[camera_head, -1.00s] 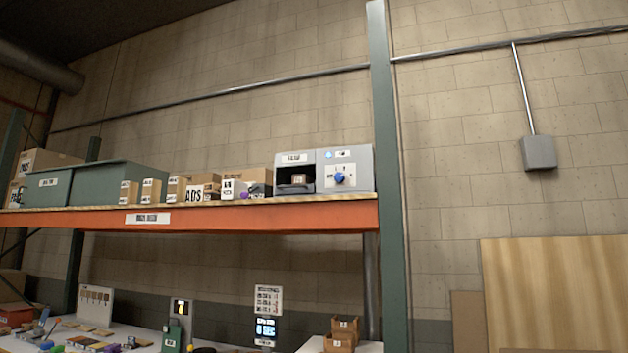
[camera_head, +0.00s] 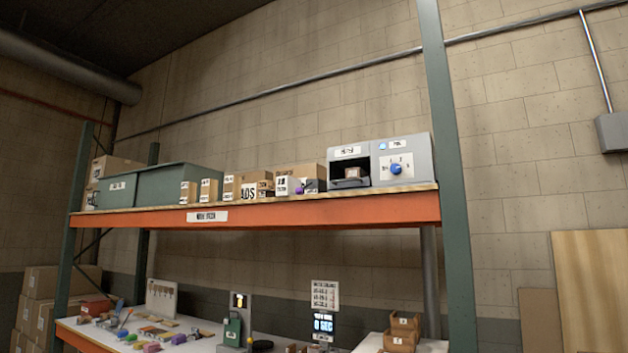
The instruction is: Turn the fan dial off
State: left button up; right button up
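A grey box unit (camera_head: 417,150) stands at the right end of the upper orange shelf, beside the green upright. A blue round dial (camera_head: 396,169) sits on its white panel, with small marks around it. The marks are too small to read, and I cannot tell the dial's setting. A small blue light (camera_head: 383,146) shows above the panel. The left half of the unit is an open dark compartment (camera_head: 351,172) with a small brown item in it. Neither of my grippers is in view.
The upper shelf (camera_head: 300,211) also holds green bins (camera_head: 160,188) and several cardboard boxes. A lower white bench (camera_head: 190,350) carries coloured items, a lit display (camera_head: 324,325) and brown bins (camera_head: 402,336). A green upright (camera_head: 450,180) stands right of the unit. A wooden panel (camera_head: 595,290) leans at right.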

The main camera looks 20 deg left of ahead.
aim_at(395, 169)
jog(key=u, duration=0.1)
jog(key=i, duration=1)
jog(key=u, duration=0.05)
jog(key=k, duration=0.3)
jog(key=z, duration=1.2)
